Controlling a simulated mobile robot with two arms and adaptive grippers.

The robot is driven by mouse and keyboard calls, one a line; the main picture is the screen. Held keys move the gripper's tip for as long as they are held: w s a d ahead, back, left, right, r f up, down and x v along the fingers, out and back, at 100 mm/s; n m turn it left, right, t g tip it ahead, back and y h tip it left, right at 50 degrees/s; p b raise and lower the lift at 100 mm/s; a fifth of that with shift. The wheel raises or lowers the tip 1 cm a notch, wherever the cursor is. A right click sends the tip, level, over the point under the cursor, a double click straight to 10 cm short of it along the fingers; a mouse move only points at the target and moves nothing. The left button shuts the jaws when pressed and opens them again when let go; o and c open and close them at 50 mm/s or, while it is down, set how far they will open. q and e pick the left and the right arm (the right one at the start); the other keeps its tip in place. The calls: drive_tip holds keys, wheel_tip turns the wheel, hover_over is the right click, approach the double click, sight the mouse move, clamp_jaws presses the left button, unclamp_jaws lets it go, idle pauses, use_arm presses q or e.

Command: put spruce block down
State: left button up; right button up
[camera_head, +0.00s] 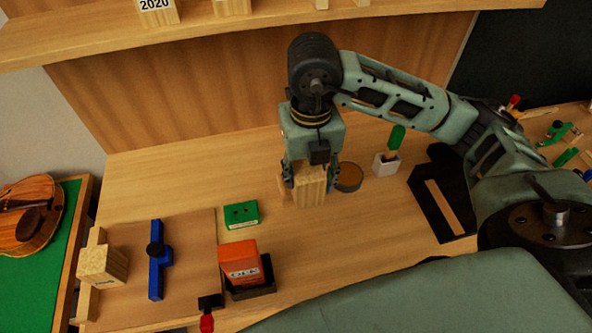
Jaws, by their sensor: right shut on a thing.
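The spruce block (310,188) is a pale wooden block, upright between the fingers of my right gripper (309,180). The gripper points down and is shut on it from both sides. The block's lower end is at or just above the bench top (180,183); I cannot tell whether it touches. My left gripper is not in view.
A round dark-rimmed disc (349,177) is just right of the block, with a green-handled tool in a white holder (387,162) beyond. A green box (242,214), orange box (241,262) and blue clamp (156,262) are left. A black frame (424,205) lies right.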

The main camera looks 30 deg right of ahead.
drive_tip(key=w+f+p, duration=0.1)
drive_tip(key=w+f, duration=0.1)
drive_tip(key=w+d+f+p, duration=0.1)
drive_tip(key=w+f, duration=0.1)
drive_tip(key=f, duration=0.1)
drive_tip(key=w+f+p, duration=0.1)
drive_tip(key=w+f, duration=0.2)
drive_tip(key=shift+d, duration=0.3)
drive_tip(key=shift+w+f, duration=0.1)
drive_tip(key=shift+f, duration=0.1)
drive_tip(key=shift+f, duration=0.1)
drive_tip(key=shift+f, duration=0.15)
drive_tip(key=o, duration=1.2)
